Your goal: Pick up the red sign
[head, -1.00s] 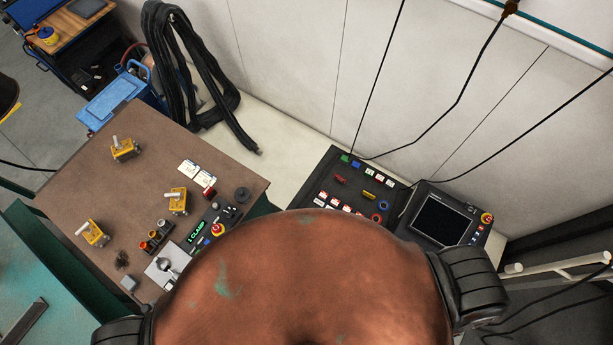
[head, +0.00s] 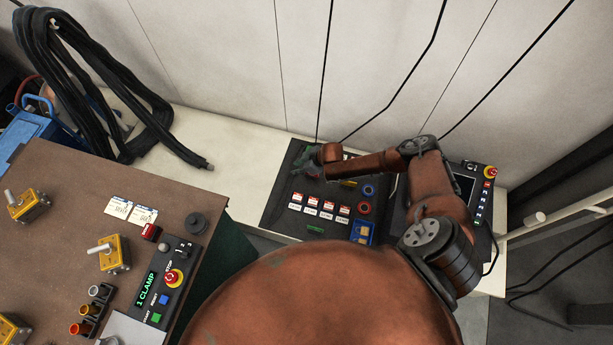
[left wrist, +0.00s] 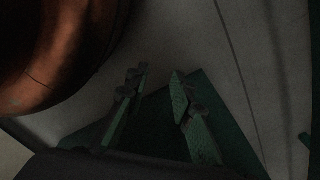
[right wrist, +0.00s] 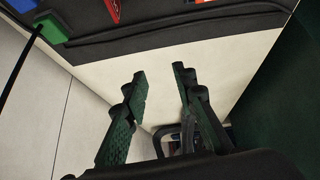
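The red sign (right wrist: 113,10) shows as a narrow red piece on the dark panel at the top of the right wrist view. In the head view my right arm and gripper cover the part of the panel where a red piece lay before. My right gripper (right wrist: 160,73) is open and empty, its fingers apart over a pale surface beside the panel. In the head view the right gripper (head: 307,163) is over the panel's upper left part. My left gripper (left wrist: 159,76) is open and empty in the dim left wrist view, and is not visible in the head view.
The dark panel (head: 279,211) also carries a yellow piece (head: 349,183), red-and-white labels and a blue ring (head: 369,190). A screen unit with a red stop button (head: 490,171) stands at right. A brown table (head: 60,220) with yellow clamps is at left. Cables hang behind.

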